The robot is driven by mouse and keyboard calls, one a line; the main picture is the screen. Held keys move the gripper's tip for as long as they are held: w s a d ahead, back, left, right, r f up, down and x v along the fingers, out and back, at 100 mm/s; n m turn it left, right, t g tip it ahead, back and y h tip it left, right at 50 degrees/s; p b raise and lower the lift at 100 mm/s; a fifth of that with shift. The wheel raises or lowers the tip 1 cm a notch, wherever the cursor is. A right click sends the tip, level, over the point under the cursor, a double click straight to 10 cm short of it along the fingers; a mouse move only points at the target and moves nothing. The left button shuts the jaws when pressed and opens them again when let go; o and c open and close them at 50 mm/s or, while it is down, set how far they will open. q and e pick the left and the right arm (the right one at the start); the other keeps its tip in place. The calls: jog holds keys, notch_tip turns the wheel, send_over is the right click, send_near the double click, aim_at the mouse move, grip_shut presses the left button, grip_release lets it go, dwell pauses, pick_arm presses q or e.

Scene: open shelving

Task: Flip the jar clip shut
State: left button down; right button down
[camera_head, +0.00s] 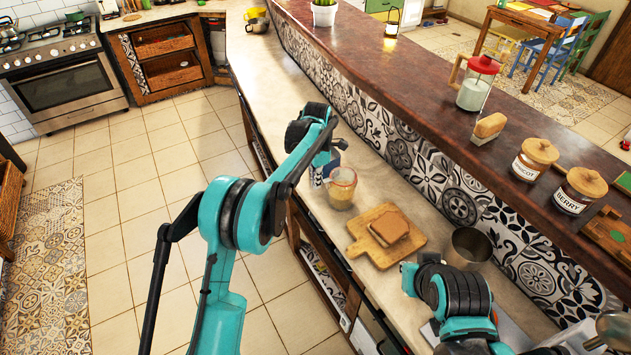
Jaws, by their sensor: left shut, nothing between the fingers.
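A glass jar (342,190) with yellowish contents and a reddish rim stands on the lower counter. Its clip is too small to make out. My left gripper (327,169) is shut and empty, pointing down right beside the jar's upper left side. I cannot tell whether it touches the jar. My right arm reaches over the counter at lower right, and its fingers do not show.
A wooden board (358,243) with bread-like slices (389,228) lies in front of the jar, with a metal pot (469,247) to its right. The counter behind the jar is mostly clear.

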pick_arm(q)
jog(key=shift+r, duration=0.15)
jog(key=shift+r+p, duration=0.5)
jog(key=shift+r, duration=0.15)
jog(key=shift+r, duration=0.1)
notch_tip(320, 180, up, 12)
jog(key=shift+d, duration=0.1)
dwell(0.4)
